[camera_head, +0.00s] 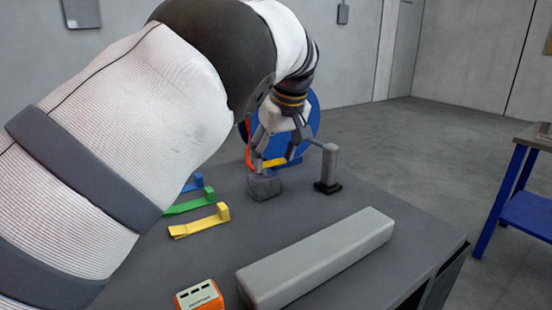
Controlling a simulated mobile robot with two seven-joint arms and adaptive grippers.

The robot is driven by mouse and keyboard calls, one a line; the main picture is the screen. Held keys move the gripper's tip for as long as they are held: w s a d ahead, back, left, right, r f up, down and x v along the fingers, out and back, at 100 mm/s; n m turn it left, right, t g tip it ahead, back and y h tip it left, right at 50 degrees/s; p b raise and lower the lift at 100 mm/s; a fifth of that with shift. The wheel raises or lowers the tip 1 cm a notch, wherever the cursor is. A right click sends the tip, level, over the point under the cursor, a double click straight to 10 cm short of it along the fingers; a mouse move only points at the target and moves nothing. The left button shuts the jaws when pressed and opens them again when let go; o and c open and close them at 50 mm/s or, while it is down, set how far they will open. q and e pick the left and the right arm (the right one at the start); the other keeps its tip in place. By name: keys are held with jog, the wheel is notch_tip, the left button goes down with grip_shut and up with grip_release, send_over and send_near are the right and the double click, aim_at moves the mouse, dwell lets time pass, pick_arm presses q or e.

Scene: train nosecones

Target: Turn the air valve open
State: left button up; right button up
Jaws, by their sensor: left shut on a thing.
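My left gripper (277,157) reaches down over the grey table from the upper left. It is shut on a small yellow bar (274,162), which looks like the handle of the air valve. The bar sits just above a small dark grey block (264,187) on the table, which looks like the valve's body. The fingers partly hide the bar, and I cannot tell exactly how it joins the block. My right gripper is not in view.
A grey post (330,165) on a black base stands close right of my gripper. A blue disc (316,115) is behind. Yellow (199,223), green (190,203) and blue pieces lie left. A long grey block (316,258) and an orange box (199,297) are in front.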

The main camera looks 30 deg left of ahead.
pick_arm(q)
jog(key=shift+w+a+f+n, duration=0.1)
jog(key=shift+w+n, duration=0.05)
jog(key=shift+n, duration=0.45)
jog(key=shift+b, duration=0.3)
jog(key=o, duration=1.2)
jog(key=shift+g, duration=0.3)
jog(key=shift+c, duration=0.2)
jog(key=v, duration=1.2)
